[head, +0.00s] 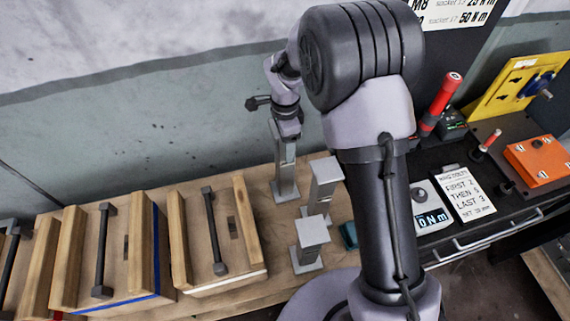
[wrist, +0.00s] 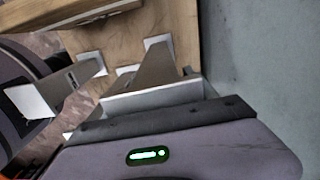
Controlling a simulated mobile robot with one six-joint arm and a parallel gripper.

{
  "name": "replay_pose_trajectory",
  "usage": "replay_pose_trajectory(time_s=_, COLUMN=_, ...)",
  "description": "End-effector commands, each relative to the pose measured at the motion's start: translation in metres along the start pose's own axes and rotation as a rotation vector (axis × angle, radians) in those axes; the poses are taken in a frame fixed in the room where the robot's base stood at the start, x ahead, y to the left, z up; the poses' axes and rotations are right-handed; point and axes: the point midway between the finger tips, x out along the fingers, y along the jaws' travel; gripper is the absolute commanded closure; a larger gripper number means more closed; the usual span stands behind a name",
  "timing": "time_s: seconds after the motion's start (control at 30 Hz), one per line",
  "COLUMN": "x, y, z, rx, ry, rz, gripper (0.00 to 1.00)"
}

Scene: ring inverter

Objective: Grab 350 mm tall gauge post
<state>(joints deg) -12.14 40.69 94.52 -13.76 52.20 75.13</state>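Three grey metal gauge posts with square bases stand on the wooden bench in the head view. The tallest post (head: 286,170) is upright at the back, nearest the wall, with its base on the bench. A medium post (head: 325,187) and a short post (head: 311,250) stand in front of it. My gripper (head: 287,130) is at the tall post's upper end and hides its top. In the wrist view, a post (wrist: 155,72) runs from its base towards the grey finger part of my gripper (wrist: 150,97). Whether the fingers are closed on it cannot be told.
Wooden boxes with dark handles (head: 220,235) fill the bench to the left. A small teal object (head: 349,236) lies right of the short post. The wall is close behind the tall post. A black worktop with tools and an instruction card (head: 463,193) is at right.

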Motion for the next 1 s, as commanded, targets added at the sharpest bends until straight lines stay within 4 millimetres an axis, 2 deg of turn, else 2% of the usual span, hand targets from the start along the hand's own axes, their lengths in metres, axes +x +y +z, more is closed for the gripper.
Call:
replay_pose_trajectory(time_s=0.03, x=0.000, y=0.000, z=0.000, rx=0.000, ry=0.000, rz=0.000, gripper=0.61)
replay_pose_trajectory(time_s=0.23, x=0.000, y=0.000, z=0.000, rx=0.000, ry=0.000, rz=0.000, gripper=1.00)
replay_pose_trajectory(time_s=0.57, x=-0.003, y=0.000, z=0.000, rx=0.000, ry=0.000, rz=-0.001, gripper=1.00)
replay_pose_trajectory(time_s=1.0, x=-0.035, y=-0.001, z=0.000, rx=0.000, ry=0.000, rz=-0.002, gripper=1.00)
